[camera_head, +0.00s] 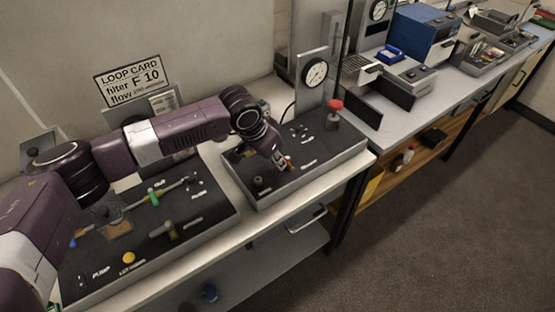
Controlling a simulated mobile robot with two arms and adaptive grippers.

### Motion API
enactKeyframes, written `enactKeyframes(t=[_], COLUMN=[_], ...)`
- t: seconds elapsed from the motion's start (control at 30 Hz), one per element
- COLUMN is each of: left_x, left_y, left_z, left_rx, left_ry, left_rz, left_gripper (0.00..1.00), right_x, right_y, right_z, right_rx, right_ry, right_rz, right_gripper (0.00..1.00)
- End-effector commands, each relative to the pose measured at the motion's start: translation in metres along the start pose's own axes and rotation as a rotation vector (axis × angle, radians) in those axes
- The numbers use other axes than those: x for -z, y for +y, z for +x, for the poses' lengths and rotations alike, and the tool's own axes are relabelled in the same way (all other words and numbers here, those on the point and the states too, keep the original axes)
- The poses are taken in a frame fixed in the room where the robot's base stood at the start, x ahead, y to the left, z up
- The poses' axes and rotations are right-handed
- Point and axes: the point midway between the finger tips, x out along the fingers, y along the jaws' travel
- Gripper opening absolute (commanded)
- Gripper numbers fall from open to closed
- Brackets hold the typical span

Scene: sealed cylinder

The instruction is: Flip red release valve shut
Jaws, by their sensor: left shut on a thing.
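My left arm reaches in from the left, across the first dark panel to the second dark panel (322,158). My left gripper (284,164) is low over the middle of that second panel, shut on a small red piece, which looks like the red release valve (289,162). The fingers cover most of the valve, so I cannot tell its handle angle. A red-topped knob (335,105) stands upright at the back right of the same panel, apart from my gripper. My right gripper is not in view.
A round gauge (316,74) stands behind the second panel. A blue box (424,32) and trays stand on the far bench. The floor at right is clear.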

Motion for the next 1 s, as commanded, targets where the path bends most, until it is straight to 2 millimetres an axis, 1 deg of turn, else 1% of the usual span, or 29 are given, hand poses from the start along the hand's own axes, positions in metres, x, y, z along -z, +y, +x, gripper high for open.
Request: enactKeyframes(t=[0.03, 0.3, 0.67, 0.7, 0.83, 1.0], left_x=[0.0006, 0.0011, 0.0013, 0.0013, 0.0011, 0.0008], left_y=[-0.0018, -0.0070, -0.0076, -0.0077, -0.0076, -0.0075], left_z=[-0.0020, -0.0007, -0.0006, -0.0006, -0.0005, -0.0002], left_rx=[-0.011, -0.058, -0.063, -0.063, -0.063, -0.064], left_ry=[-0.001, 0.001, 0.003, 0.003, 0.003, 0.002], left_rz=[0.022, 0.140, 0.157, 0.157, 0.156, 0.155], left_gripper=[0.00, 0.00, 0.00, 0.14, 0.28, 0.28], right_x=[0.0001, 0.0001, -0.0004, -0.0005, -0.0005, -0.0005], right_y=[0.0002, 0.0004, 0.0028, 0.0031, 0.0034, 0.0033], right_z=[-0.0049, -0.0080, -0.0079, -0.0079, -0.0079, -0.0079], right_rx=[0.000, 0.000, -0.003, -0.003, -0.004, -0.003], right_ry=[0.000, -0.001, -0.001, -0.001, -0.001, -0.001], right_rz=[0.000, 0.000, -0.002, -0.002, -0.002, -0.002], right_gripper=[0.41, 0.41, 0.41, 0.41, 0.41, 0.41])
